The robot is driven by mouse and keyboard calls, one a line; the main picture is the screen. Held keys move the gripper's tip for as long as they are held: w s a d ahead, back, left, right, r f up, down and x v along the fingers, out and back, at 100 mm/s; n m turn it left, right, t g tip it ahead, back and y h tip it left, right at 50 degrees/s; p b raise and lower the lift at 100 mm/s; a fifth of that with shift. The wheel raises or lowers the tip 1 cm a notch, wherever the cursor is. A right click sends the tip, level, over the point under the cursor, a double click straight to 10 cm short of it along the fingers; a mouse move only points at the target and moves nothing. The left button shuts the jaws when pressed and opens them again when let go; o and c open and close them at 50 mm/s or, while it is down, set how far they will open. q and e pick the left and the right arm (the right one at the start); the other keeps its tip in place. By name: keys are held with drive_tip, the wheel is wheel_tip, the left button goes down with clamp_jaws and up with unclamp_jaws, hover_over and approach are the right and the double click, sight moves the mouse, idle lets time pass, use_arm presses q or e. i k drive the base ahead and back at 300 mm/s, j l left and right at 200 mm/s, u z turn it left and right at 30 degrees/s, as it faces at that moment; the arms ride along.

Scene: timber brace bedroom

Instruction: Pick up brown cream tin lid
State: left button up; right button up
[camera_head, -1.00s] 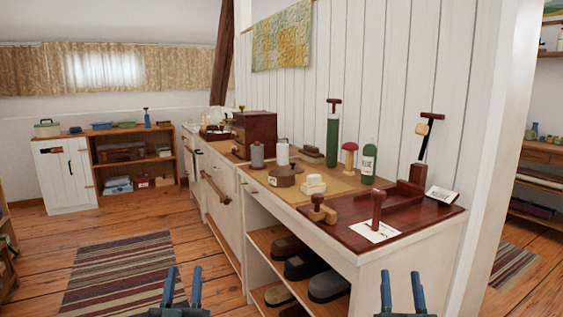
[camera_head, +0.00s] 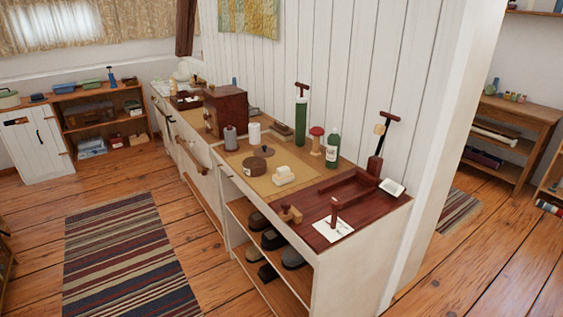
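A round brown tin (camera_head: 254,167) stands on the tan mat (camera_head: 288,190) on the long counter, left of a pale cream block (camera_head: 283,177). A flat brown disc with a small upright knob (camera_head: 266,153) lies just behind the tin. It may be a lid, but at this size I cannot tell, nor whether the tin is covered. Neither of my grippers is in view.
A dark red board (camera_head: 365,205) with a T-handled stamp and wooden tools covers the counter's near end. Bottles (camera_head: 333,150) and a wooden box (camera_head: 227,110) stand farther back. Shoes fill the shelves below. Open floor with a striped rug (camera_head: 125,255) lies left.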

sight(265, 151)
drive_tip(key=i+j+z, duration=0.25)
drive_tip(key=z, duration=0.15)
drive_tip(key=i+j+z, duration=0.2)
drive_tip(key=j+z, duration=0.25)
